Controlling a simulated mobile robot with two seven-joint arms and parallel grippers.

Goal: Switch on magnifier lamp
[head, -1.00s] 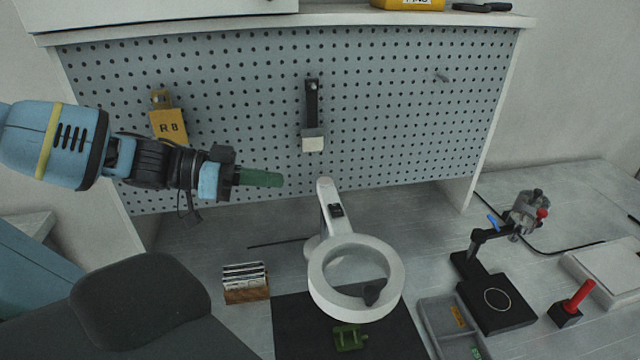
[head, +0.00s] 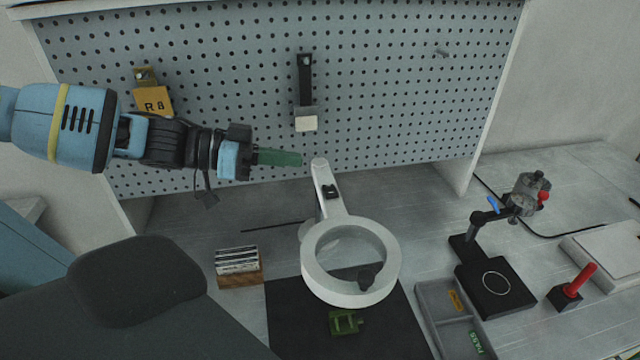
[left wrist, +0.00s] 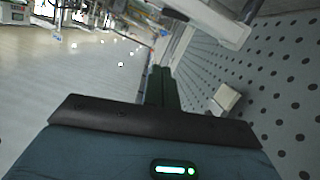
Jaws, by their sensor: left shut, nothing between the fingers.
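The white magnifier lamp (head: 393,272) stands on the bench at the centre of the head view, its round lens ring low and its arm (head: 325,182) rising behind. A small dark switch-like part (head: 330,191) sits on that arm. The ring shows no clear glow. My left gripper (head: 299,158) comes in from the left with shut, empty green fingers. Its tips are just left of the arm's top end in the picture, apparently not touching it. The green fingers also show in the left wrist view (left wrist: 160,88). My right gripper is not in view.
A card holder (head: 240,280), dark mat (head: 290,335), green part (head: 345,322), grey tray (head: 432,300) and black stand (head: 497,300) are on the bench.

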